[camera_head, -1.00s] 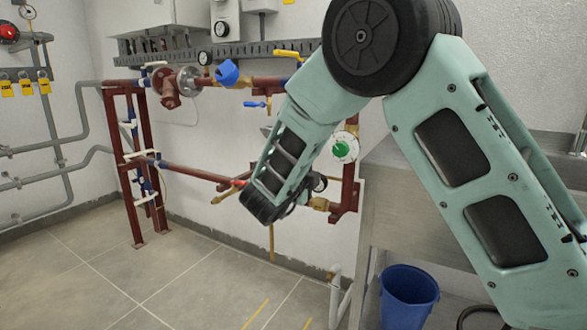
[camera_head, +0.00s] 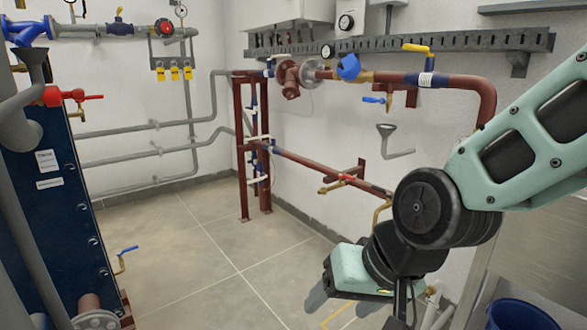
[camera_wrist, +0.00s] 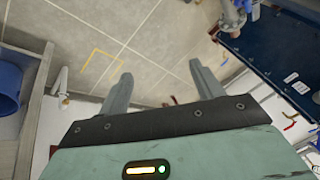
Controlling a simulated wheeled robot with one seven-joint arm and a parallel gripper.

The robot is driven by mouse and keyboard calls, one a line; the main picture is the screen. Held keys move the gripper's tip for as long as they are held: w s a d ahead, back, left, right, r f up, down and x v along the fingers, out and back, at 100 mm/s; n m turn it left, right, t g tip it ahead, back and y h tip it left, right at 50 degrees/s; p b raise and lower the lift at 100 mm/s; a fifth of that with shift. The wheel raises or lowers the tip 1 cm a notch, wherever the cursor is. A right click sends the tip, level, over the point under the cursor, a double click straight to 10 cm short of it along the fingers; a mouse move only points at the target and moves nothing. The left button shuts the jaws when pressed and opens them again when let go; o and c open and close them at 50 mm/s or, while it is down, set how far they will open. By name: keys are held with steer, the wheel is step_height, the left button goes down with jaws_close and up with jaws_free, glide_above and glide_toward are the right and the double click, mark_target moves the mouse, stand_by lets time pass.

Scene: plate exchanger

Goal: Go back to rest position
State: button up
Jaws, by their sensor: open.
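My gripper shows in the wrist view (camera_wrist: 160,85) with its two grey fingers spread apart and nothing between them. Beyond the fingers is the tiled floor (camera_wrist: 140,30). In the head view my arm comes in from the right and bends down, with its wrist end low at the bottom right, in front of the wall piping.
A dark blue plate exchanger (camera_head: 65,210) stands at the left. Red pipework (camera_head: 325,168) with valves runs along the back wall. A blue bucket (camera_head: 515,315) and a grey counter (camera_head: 520,250) are at the lower right. The floor (camera_head: 205,270) in the middle is clear.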

steer(key=s+d+n+g+h+p, duration=0.1)
steer(key=s+d+n+g+h, duration=0.1)
steer(key=s+d+n, duration=0.3)
steer(key=s+d+n+g+h, duration=0.1)
steer(key=s+d+n+h, duration=0.15)
steer(key=s, duration=0.45)
step_height(320, 180, up, 26)
steer(key=m+p, duration=0.1)
steer(key=p, duration=2.5)
steer(key=shift+a+y+p, duration=0.15)
steer(key=shift+y+p, duration=0.15)
steer(key=shift+y, duration=0.15)
steer(key=shift+f, duration=0.15)
